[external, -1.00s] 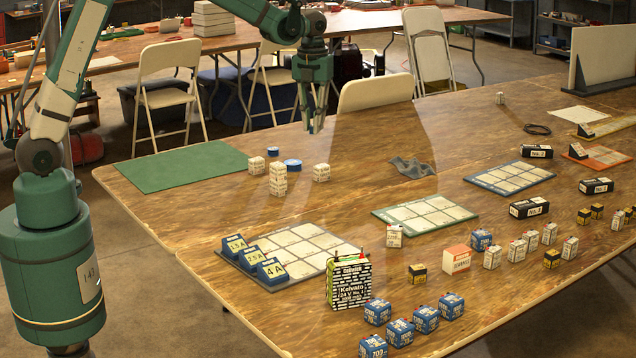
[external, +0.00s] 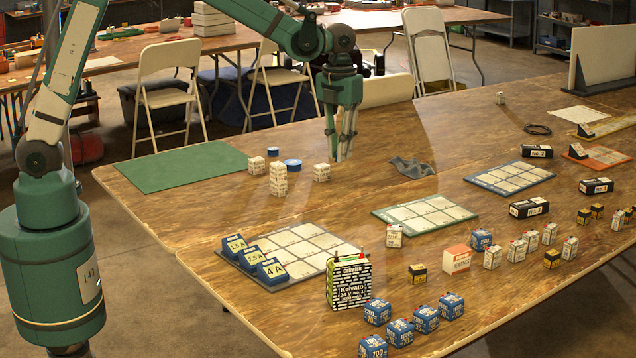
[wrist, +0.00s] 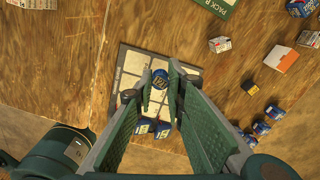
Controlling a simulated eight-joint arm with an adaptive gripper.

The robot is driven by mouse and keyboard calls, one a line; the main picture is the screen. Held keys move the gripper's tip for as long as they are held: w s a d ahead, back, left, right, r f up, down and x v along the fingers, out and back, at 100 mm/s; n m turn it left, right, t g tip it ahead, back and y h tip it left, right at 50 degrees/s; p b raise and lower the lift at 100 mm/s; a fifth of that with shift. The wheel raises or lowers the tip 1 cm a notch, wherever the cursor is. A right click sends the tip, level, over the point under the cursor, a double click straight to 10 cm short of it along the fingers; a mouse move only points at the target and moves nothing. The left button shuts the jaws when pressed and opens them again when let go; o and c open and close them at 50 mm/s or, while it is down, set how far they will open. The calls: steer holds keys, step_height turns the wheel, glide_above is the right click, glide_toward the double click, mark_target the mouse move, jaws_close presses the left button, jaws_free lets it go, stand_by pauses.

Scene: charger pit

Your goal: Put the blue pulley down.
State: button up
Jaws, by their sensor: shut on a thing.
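My gripper (external: 342,158) is above the wooden table, right of the small white boxes in the external view. In the wrist view its fingers (wrist: 161,80) are closed around a small round blue thing with pale markings, apparently the blue pulley (wrist: 160,79). The fingers hide part of it. In the external view I cannot make it out between the fingertips. In the wrist view, the grey mat with pale cells (wrist: 124,65) shows behind the gripper; it also lies in the external view (external: 325,237).
Two blue round things (external: 293,163) and (external: 272,151) lie by stacked white boxes (external: 278,179). A green mat (external: 185,166) is at left, a grey cloth (external: 411,167) at right.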

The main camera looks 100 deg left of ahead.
steer(key=w+d+m, duration=0.2)
steer(key=d, duration=1)
steer(key=w+d+m, duration=0.1)
steer(key=w+d, duration=0.1)
steer(key=d, duration=0.9)
steer(key=m, duration=0.3)
glide_above(310, 323)
step_height(310, 323, down, 10)
steer(key=shift+f, duration=0.55)
steer(key=shift+f+b, duration=0.8)
steer(key=shift+f, duration=2.3)
steer(key=shift+f, duration=0.1)
steer(key=shift+f+b, duration=0.45)
steer(key=shift+f, duration=1.35)
steer(key=shift+f, duration=0.1)
